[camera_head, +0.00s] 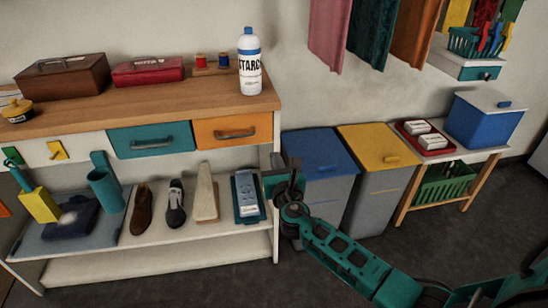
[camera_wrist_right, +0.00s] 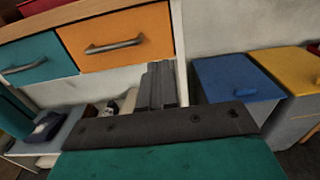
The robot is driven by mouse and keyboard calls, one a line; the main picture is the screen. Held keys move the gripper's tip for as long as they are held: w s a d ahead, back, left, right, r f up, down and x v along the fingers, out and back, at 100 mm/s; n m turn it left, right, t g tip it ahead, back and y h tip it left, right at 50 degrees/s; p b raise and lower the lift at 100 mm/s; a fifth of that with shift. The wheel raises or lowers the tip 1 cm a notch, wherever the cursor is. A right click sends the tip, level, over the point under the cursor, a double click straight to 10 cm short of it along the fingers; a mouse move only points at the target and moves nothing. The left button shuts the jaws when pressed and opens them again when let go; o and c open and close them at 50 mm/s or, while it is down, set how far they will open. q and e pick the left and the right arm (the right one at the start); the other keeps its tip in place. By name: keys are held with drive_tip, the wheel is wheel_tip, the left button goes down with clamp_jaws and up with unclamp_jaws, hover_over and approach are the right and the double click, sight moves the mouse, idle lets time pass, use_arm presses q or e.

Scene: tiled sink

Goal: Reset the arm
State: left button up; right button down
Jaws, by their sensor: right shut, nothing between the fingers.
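My right arm (camera_head: 345,255) is teal and dark grey and reaches in from the lower right in the head view. My right gripper (camera_head: 277,180) is at the right end of the lower shelf, beside the teal tray with a pale item (camera_head: 247,195) and in front of the blue-lidded bin. Its dark fingers (camera_wrist_right: 160,85) are shut together and empty in the right wrist view, in front of the shelf unit's right end. I cannot tell whether the gripper touches the shelf post. My left gripper is not in view.
The workbench (camera_head: 200,95) holds boxes, spools and a starch bottle (camera_head: 249,62). Shoes and tools stand on the shelf below. Blue-lidded (camera_head: 318,155) and yellow-lidded (camera_head: 378,147) bins and a small table (camera_head: 408,200) are to the right. The dark floor (camera_head: 440,245) is open in front.

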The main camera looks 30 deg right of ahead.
drive_tip(key=s+a+f+m+g+y+p, duration=0.2)
drive_tip(key=s+a+f+m+p, duration=0.15)
drive_tip(key=s+m, duration=0.45)
drive_tip(key=s+a+f+m+g+y+p, duration=0.2)
drive_tip(key=s+a+f+m+g, duration=0.15)
drive_tip(key=s+m, duration=0.35)
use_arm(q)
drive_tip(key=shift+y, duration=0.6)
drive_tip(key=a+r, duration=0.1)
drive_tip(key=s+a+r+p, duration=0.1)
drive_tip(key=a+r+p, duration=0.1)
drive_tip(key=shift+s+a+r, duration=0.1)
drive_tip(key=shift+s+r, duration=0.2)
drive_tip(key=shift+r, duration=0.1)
use_arm(e)
drive_tip(key=s+a+r+m+g+y, duration=0.1)
drive_tip(key=s+a+m+y, duration=0.2)
drive_tip(key=s+m, duration=0.9)
drive_tip(key=a+m, duration=0.1)
drive_tip(key=m, duration=0.2)
drive_tip(key=shift+s, duration=0.1)
